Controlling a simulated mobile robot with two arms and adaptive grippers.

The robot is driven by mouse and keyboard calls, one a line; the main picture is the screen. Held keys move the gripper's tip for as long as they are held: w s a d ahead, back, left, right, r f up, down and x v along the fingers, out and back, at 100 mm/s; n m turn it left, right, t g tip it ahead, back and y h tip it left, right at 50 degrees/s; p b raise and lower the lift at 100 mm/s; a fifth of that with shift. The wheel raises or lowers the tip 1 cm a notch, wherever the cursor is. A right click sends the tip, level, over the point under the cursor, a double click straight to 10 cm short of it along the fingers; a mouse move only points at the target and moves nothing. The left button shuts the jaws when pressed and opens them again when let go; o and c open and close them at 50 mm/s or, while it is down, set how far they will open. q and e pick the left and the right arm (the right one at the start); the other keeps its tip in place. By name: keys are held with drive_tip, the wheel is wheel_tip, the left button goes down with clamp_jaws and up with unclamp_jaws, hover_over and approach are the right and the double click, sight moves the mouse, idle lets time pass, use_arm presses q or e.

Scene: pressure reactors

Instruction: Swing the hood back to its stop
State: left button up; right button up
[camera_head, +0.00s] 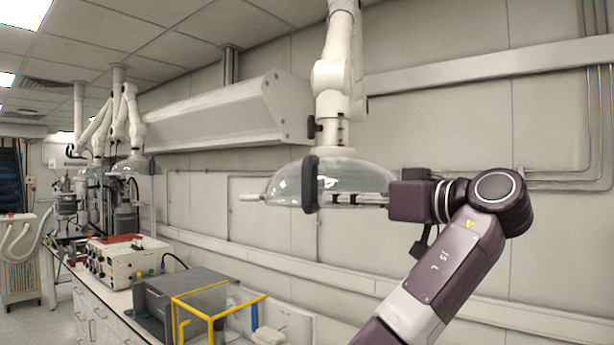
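The hood (285,184) is a clear glass dome with a black band or grip (310,184) on its near side and a pale knob at its left end. It hangs from a white jointed extraction arm (333,78) at the centre of the head view.
A bench on the left carries a white instrument (122,262), a grey box (172,294) and a yellow-framed clear enclosure (216,318). More extraction arms (127,118) hang farther back. A wall rail (490,72) and pipes run behind my arm. The space left of the hood looks clear.

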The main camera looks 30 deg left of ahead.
sight(311, 175)
use_arm(q)
wheel_tip(311, 175, up, 5)
drive_tip(key=s+a+n+g, duration=0.1)
drive_tip(key=s+n, duration=0.1)
drive_tip(key=s, duration=0.1)
drive_tip(key=shift+y, duration=0.3)
drive_tip(key=a+p, duration=0.1)
drive_tip(key=a, duration=0.1)
drive_tip(key=w+a+p, duration=0.1)
drive_tip(key=a, duration=0.1)
drive_tip(key=a+p, duration=0.1)
drive_tip(key=a, duration=0.1)
drive_tip(key=shift+w+a+f, duration=0.1)
drive_tip(key=shift+w+f, duration=0.2)
drive_tip(key=shift+a+p, duration=0.35)
drive_tip(key=shift+a, duration=0.1)
drive_tip(key=shift+w+d+f, duration=0.1)
drive_tip(key=shift+d, duration=0.05)
drive_tip(key=shift+c, duration=0.2)
drive_tip(key=shift+c, duration=1.2)
clamp_jaws()
